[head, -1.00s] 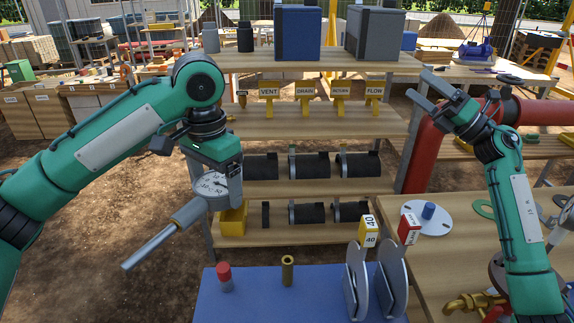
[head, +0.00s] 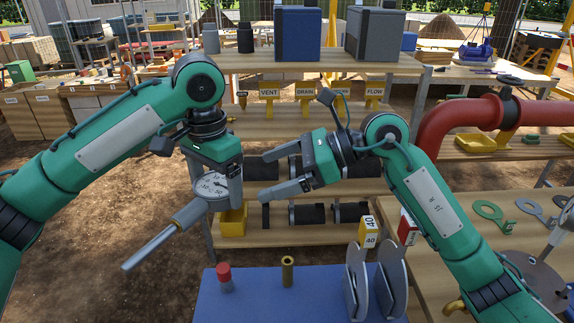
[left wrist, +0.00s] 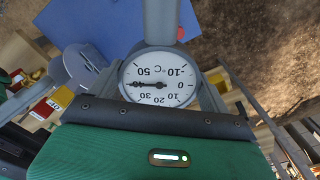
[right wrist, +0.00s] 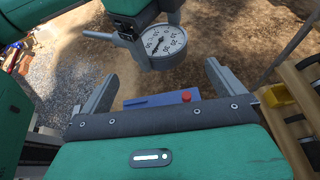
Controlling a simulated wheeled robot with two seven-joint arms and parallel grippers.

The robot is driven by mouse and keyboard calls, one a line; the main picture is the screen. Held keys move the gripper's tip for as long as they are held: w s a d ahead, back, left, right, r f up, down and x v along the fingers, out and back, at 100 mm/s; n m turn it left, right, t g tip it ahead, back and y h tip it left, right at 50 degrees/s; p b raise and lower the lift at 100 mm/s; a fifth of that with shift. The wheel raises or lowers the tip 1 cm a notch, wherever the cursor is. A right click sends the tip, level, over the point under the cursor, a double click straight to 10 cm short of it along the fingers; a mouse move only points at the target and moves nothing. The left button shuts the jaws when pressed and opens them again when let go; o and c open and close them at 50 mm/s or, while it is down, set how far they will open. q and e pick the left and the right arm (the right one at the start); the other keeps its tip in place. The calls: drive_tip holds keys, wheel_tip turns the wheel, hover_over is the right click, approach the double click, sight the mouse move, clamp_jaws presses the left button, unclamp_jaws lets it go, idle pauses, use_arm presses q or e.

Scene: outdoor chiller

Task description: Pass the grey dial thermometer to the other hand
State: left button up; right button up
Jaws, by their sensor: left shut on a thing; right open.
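The grey dial thermometer (head: 212,186) has a round white dial and a grey stem pointing down and left in the head view. The dial fills the middle of the left wrist view (left wrist: 158,82). My right gripper (head: 270,172) is open and empty, its fingers pointing left toward the dial with a gap between. In the right wrist view the dial (right wrist: 163,42) sits beyond and above the open fingers (right wrist: 160,85).
Shelves (head: 340,115) with labelled yellow holders and black cylinders stand behind. A red pipe (head: 470,118) is at right.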

sight(225, 186)
drive_tip(key=x, duration=1)
drive_tip(key=c, duration=1)
use_arm(q)
drive_tip(key=o, duration=1)
use_arm(e)
drive_tip(key=shift+c, duration=0.2)
use_arm(q)
drive_tip(key=shift+o, duration=0.2)
